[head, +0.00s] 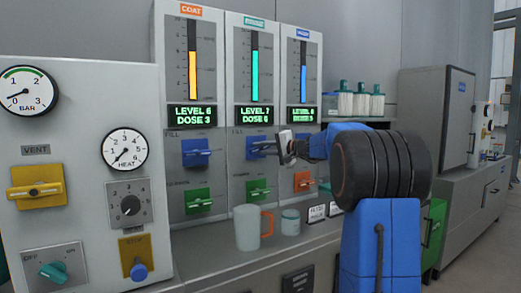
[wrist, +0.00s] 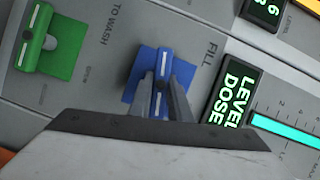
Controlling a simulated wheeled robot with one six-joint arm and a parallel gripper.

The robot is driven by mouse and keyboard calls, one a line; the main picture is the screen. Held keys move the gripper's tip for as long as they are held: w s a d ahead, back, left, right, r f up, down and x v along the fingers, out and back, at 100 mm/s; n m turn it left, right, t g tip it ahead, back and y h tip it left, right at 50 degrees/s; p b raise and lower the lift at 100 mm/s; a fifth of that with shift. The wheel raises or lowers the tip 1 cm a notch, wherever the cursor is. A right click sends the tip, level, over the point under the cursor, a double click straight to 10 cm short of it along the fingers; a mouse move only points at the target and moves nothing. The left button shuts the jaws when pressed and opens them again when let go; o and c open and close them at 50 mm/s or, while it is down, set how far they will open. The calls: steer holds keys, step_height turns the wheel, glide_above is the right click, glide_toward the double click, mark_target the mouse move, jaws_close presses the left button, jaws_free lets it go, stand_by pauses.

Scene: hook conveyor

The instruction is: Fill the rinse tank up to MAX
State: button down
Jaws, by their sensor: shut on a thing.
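Three tank panels stand side by side in the head view. The left one is labelled COAT (head: 191,10); the middle and right labels are too small to read surely. The middle panel has a teal level bar (head: 254,75) and a display (head: 254,115) reading LEVEL 7. The right panel has a blue level bar (head: 303,82) and a blurred display. My gripper (head: 284,147) is shut on the middle panel's blue FILL lever (head: 262,148). In the wrist view the fingers (wrist: 162,92) flank the lever (wrist: 163,65), which lies roughly crosswise on its panel.
Green levers (head: 258,188) sit below the blue ones, and an orange lever (head: 303,182) on the right panel. A mug (head: 247,228) with an orange handle and a small jar (head: 290,222) stand on the ledge. A yellow VENT lever (head: 37,187) is at left.

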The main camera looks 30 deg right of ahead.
steer(key=shift+f+m, duration=0.1)
steer(key=shift+m, duration=0.7)
steer(key=shift+t, duration=0.3)
steer(key=c, duration=1.6)
jaws_free()
steer(key=shift+c, duration=0.2)
steer(key=v, duration=1.7)
steer(key=shift+s+d, duration=0.15)
steer(key=shift+d, duration=0.15)
steer(key=shift+f, duration=0.1)
